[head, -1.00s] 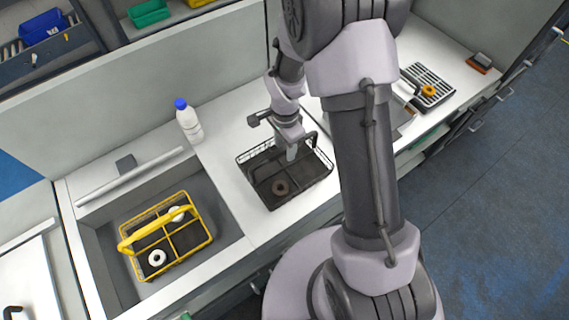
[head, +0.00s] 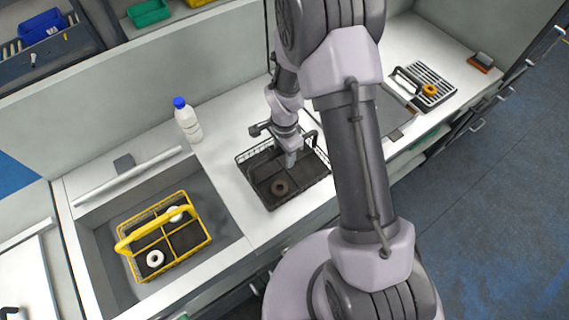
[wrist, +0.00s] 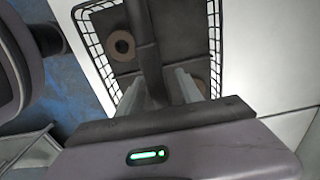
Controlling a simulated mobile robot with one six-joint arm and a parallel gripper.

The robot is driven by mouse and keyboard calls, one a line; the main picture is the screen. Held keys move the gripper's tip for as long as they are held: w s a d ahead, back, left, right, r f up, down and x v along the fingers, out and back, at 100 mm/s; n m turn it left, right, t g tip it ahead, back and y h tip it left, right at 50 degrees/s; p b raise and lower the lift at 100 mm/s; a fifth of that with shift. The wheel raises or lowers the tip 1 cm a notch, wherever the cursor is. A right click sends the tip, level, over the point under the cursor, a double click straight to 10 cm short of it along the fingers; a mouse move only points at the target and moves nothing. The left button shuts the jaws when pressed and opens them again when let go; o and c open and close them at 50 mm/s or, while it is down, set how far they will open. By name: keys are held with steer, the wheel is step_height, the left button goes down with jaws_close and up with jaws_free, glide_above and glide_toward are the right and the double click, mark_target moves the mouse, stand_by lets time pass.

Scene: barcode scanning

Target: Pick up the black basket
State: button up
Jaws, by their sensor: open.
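The black basket (head: 262,190) stands upright on the white counter, right of the sink, in the head view. It has wire sides, a central handle and a brown ring (head: 279,187) inside. My gripper (head: 290,158) is over the basket's far part, at the handle. In the wrist view the basket's wire side (wrist: 92,45) and brown ring (wrist: 122,45) show, and the dark handle (wrist: 142,45) runs down between the two fingers of my gripper (wrist: 172,90). The fingers are open, one on each side of the handle. Whether they touch it is not clear.
A yellow basket (head: 206,238) with white rings sits in the sink (head: 225,226) at left. A white bottle (head: 188,124) with a blue cap stands behind. A drain rack (head: 436,78) with an orange ring is at far right. White counter is clear left of the black basket.

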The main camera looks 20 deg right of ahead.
steer(key=shift+f, duration=0.1)
stand_by(0.3)
jaws_close()
stand_by(1.3)
